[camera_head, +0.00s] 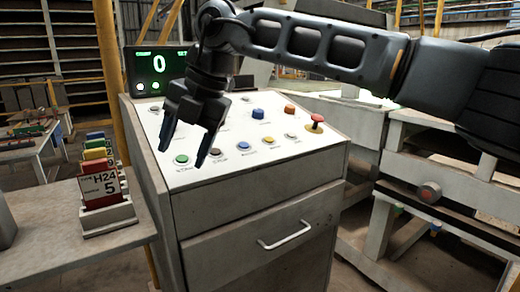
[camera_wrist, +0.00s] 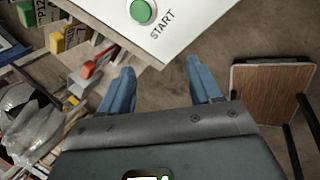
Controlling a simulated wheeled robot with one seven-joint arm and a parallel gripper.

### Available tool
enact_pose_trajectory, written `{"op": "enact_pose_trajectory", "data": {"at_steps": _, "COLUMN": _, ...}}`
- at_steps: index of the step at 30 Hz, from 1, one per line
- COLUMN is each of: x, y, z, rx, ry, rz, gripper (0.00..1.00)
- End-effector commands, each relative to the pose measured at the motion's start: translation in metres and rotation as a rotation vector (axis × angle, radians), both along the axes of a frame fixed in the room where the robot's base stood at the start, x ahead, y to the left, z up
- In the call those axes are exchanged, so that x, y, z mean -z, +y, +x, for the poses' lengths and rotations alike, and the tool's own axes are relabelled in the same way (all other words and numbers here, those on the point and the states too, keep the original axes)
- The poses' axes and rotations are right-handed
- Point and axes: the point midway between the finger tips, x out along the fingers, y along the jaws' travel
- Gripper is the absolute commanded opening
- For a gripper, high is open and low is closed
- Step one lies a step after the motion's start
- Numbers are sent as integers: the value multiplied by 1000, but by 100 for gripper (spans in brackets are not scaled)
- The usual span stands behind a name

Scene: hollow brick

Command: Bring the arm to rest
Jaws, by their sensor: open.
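My gripper (camera_head: 183,152) is open and empty. In the head view it hangs in front of the white sloped top of the control console (camera_head: 262,190), near its left side, with the fingers pointing down. In the wrist view my gripper (camera_wrist: 160,88) shows two blue fingers spread apart with nothing between them. The green START button (camera_wrist: 141,11) is beyond the fingertips at the top of that view; it also shows in the head view (camera_head: 181,160), between the fingers. My arm stretches in from the right of the head view.
A display (camera_head: 158,66) reading 0 stands behind the console. A red mushroom button (camera_head: 317,119) is at the console's right. A rack of coloured cards (camera_head: 108,210) sits on the left table (camera_head: 65,238). A brown-topped stool or board (camera_wrist: 268,92) shows right in the wrist view.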

Motion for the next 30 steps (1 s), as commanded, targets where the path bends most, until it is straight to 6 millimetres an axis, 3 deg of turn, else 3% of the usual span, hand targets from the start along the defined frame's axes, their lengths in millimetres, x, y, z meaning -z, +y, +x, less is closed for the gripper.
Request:
{"op": "enact_pose_trajectory", "data": {"at_steps": 7, "x": 45, "y": 55, "z": -71, "rx": -168, "ry": 198, "rz": 268, "gripper": 63}}
{"op": "enact_pose_trajectory", "data": {"at_steps": 15, "x": 53, "y": 100, "z": -159, "rx": -301, "ry": 428, "rz": 681, "gripper": 63}}
{"op": "enact_pose_trajectory", "data": {"at_steps": 23, "x": 35, "y": 105, "z": -212, "rx": -306, "ry": 598, "rz": 1090, "gripper": 63}}
{"op": "enact_pose_trajectory", "data": {"at_steps": 30, "x": 19, "y": 80, "z": -234, "rx": -199, "ry": 711, "rz": 1466, "gripper": 63}}
